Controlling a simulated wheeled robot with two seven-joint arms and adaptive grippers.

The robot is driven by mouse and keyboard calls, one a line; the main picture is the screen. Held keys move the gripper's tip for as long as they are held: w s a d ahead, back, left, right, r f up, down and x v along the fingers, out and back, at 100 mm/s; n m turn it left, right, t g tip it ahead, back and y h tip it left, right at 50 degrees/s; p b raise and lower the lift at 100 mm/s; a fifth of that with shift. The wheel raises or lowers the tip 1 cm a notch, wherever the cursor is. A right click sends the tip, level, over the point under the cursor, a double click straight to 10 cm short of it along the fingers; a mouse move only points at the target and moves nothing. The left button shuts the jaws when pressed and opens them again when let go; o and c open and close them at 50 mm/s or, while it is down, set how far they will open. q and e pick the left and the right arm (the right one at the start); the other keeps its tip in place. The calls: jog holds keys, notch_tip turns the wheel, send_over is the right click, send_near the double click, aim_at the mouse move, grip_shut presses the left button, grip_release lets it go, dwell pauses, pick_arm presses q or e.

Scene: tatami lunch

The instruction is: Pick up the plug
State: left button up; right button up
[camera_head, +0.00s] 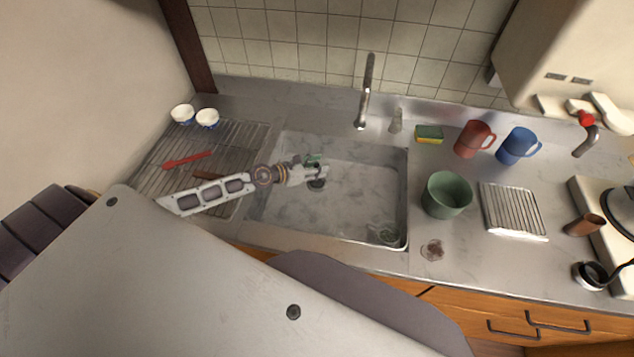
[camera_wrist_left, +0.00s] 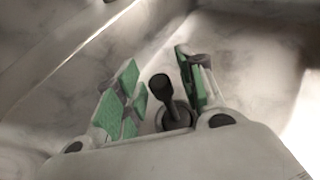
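In the left wrist view the plug (camera_wrist_left: 163,92) is a dark knob on a stem, standing up from a round dark base. My left gripper (camera_wrist_left: 158,85) is open, with its green-padded fingers on either side of the plug. The knob appears between the pads, with a gap visible on both sides. In the head view my left gripper (camera_head: 318,170) is down inside the sink (camera_head: 360,210), over the dark round plug (camera_head: 317,184), which it partly hides. My right gripper does not show.
The sink walls surround the left gripper. A glass-like item (camera_head: 384,233) lies in the sink's front right corner. A green pot (camera_head: 446,195), a red mug (camera_head: 474,139) and a blue mug (camera_head: 518,146) stand to the right. A wire rack (camera_head: 245,135) lies left.

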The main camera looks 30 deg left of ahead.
pick_arm(q)
grip_shut()
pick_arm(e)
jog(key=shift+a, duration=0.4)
pick_arm(q)
jog(key=shift+r, duration=0.15)
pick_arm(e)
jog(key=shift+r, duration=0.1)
